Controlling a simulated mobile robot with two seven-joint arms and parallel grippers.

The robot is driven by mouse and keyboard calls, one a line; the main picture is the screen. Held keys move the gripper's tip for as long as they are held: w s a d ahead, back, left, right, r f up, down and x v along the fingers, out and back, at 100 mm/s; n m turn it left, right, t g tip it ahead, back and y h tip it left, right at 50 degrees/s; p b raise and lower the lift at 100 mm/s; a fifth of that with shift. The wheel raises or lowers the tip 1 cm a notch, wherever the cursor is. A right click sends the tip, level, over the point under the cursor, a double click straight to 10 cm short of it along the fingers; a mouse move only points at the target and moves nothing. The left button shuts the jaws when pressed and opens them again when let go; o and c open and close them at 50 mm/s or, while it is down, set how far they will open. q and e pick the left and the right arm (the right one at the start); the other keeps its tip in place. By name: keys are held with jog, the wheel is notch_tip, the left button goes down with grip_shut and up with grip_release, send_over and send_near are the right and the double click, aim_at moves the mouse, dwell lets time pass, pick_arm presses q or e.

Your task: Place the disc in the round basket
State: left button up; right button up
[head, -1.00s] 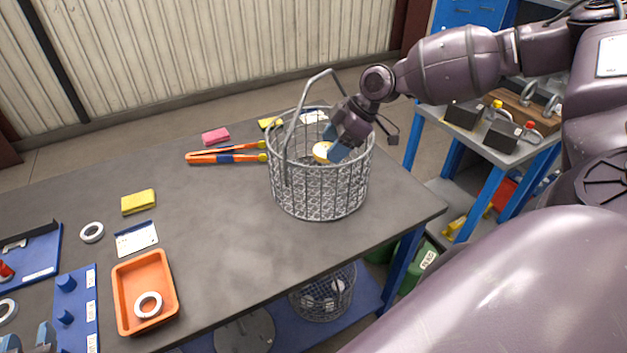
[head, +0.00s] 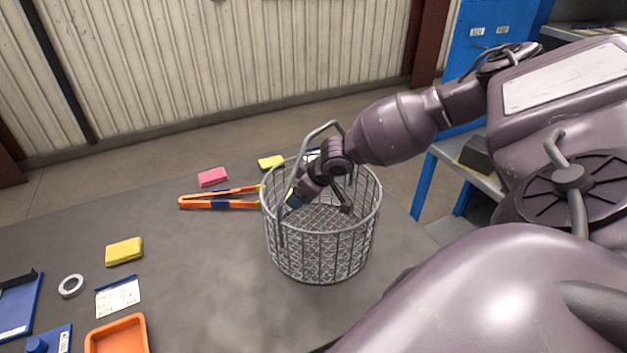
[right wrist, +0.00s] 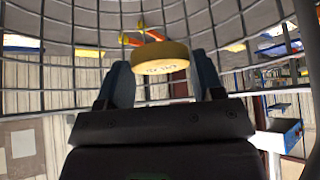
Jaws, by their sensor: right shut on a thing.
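The round basket (head: 322,251) is a grey wire-mesh basket with a raised hoop handle, upright on the dark table. My right gripper (head: 292,200) reaches into its upper part from the right, near the left inner wall. In the right wrist view the disc (right wrist: 160,57), yellow with dark marks on its edge, is between the two blue fingers of the right gripper (right wrist: 165,80), which is shut on it. Basket wires show around it. In the head view the disc is mostly hidden by the gripper. My left gripper is not in view.
Orange tongs (head: 217,199) lie left of the basket, with a pink block (head: 212,177) and a yellow block (head: 271,162) behind. A yellow sponge (head: 124,251), a ring (head: 71,285), a card (head: 118,296) and an orange tray (head: 117,332) lie left. Table between is clear.

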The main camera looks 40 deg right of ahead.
jog(key=shift+w+f, duration=0.3)
jog(key=shift+f, duration=0.1)
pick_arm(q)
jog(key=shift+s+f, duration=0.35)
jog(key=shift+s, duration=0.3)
pick_arm(e)
send_over(301, 223)
jog(key=s+a, duration=0.3)
jog(key=shift+s+f, duration=0.2)
jog(key=shift+f, duration=4.65)
jog(key=shift+f, duration=0.6)
jog(key=o, duration=1.2)
jog(key=shift+r, duration=0.1)
jog(key=shift+r, duration=0.35)
jog(key=v, duration=0.7)
jog(key=shift+s+r, duration=0.15)
jog(key=shift+r, duration=0.2)
